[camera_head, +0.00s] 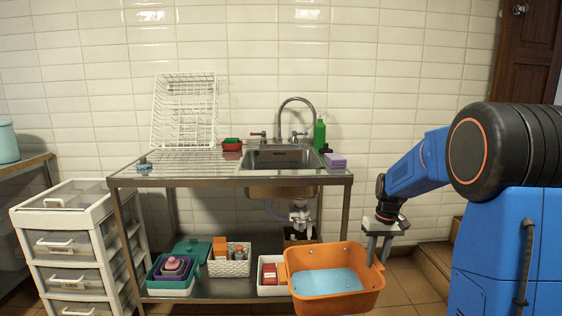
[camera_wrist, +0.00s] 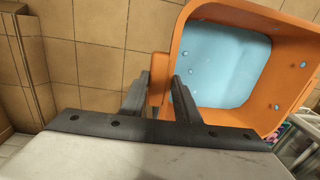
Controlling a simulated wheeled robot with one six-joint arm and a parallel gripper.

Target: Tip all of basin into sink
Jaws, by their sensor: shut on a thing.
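An orange basin (camera_head: 334,303) hangs from my gripper (camera_head: 378,250) in front of the metal stand, well below the sink's height. Light blue contents (camera_head: 327,281) cover its floor; the wrist view shows a blue surface with several small pale spots (camera_wrist: 222,60). My gripper (camera_wrist: 160,93) is shut on the basin's right rim or handle. The basin (camera_wrist: 262,14) looks about upright. The metal sink (camera_head: 283,158) is set in the stand's right half, under a curved tap (camera_head: 296,108). The sink's floor is mostly hidden.
On the stand are a white wire rack (camera_head: 183,112), a green bottle (camera_head: 319,134), a lilac block (camera_head: 335,161) and a red-green item (camera_head: 232,144). The lower shelf holds a white basket (camera_head: 229,262) and other bins. A white drawer unit (camera_head: 70,245) stands left.

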